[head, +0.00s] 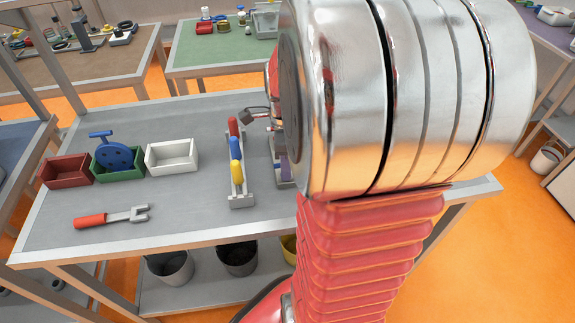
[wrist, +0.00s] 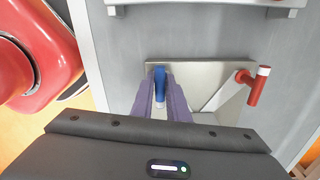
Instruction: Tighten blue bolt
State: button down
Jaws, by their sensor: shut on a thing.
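In the wrist view, my gripper (wrist: 161,84) has its two purple fingers closed on a blue bolt (wrist: 160,74). The bolt's blue part lies between the fingertips, and a whitish part shows below it. It is over a grey metal plate (wrist: 205,72); how deep it sits cannot be told. In the head view, my large silver and red arm covers the right side and hides the bolt. A bit of a purple finger (head: 284,169) shows at the arm's left edge.
A red-handled lever (wrist: 258,86) stands right of the fingers in the wrist view. In the head view, a rack (head: 241,201) holds red, blue and yellow handles. Red, green and white bins (head: 172,157) and a red-handled wrench (head: 112,217) lie left. The grey table between is clear.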

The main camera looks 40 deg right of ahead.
jog(key=c, duration=1.8)
grip_release()
jog(key=shift+a, duration=0.1)
notch_tip(320, 180, up, 14)
jog(key=shift+f, duration=0.2)
jog(key=shift+n, duration=0.3)
